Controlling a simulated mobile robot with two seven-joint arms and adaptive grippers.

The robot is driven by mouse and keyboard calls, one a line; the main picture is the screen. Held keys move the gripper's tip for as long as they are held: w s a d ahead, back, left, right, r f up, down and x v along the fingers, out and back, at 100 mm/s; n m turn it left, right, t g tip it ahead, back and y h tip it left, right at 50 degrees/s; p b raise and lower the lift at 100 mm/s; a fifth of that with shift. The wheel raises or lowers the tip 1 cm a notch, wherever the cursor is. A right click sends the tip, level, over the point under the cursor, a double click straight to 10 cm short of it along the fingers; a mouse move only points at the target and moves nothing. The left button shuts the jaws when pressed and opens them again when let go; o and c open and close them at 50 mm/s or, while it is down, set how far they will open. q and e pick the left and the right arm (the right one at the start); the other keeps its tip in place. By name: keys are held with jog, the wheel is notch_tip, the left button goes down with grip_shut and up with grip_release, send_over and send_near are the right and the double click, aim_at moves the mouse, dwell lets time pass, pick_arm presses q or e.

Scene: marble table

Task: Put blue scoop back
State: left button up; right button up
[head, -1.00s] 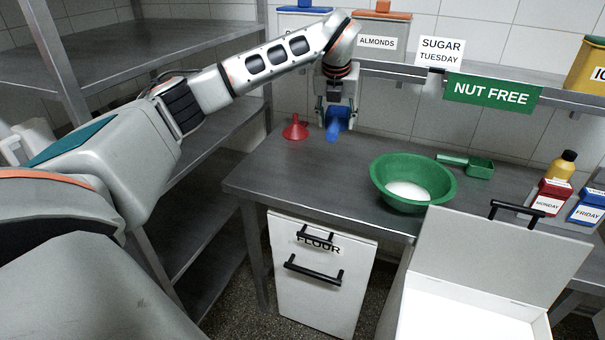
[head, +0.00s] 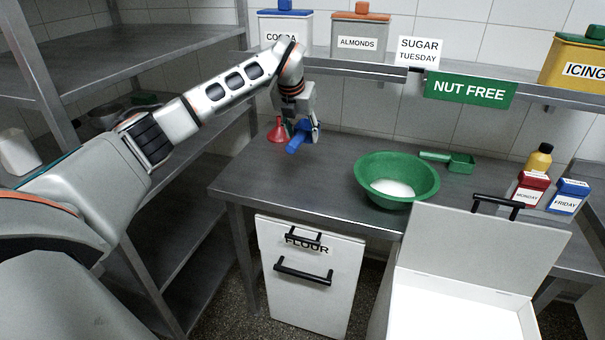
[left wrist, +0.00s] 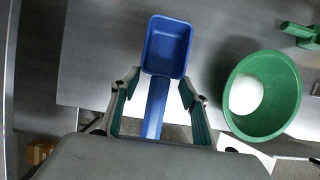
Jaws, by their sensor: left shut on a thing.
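The blue scoop (head: 297,141) is held in my left gripper (head: 306,127), over the back left part of the steel table in the head view. In the left wrist view the scoop's bowl (left wrist: 168,46) points away from the wrist, and its handle runs back between the two fingers of the gripper (left wrist: 160,90). The gripper is shut on the scoop. I cannot tell whether the scoop touches the tabletop. My right gripper is not in view.
A green bowl (head: 427,190) with white powder and a green scoop (head: 460,164) are to the right. A cocoa bin (head: 285,30) and almonds bin (head: 360,37) sit on the shelf above. An open white bin (head: 485,245) is in front.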

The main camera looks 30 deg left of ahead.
pick_arm(q)
notch_tip(320, 180, down, 11)
jog(key=shift+s+f+p, duration=0.15)
jog(key=shift+f+p, duration=0.25)
jog(key=shift+f, duration=1.3)
jog(key=shift+c, duration=0.5)
jog(key=o, duration=1.2)
jog(key=shift+f, duration=0.1)
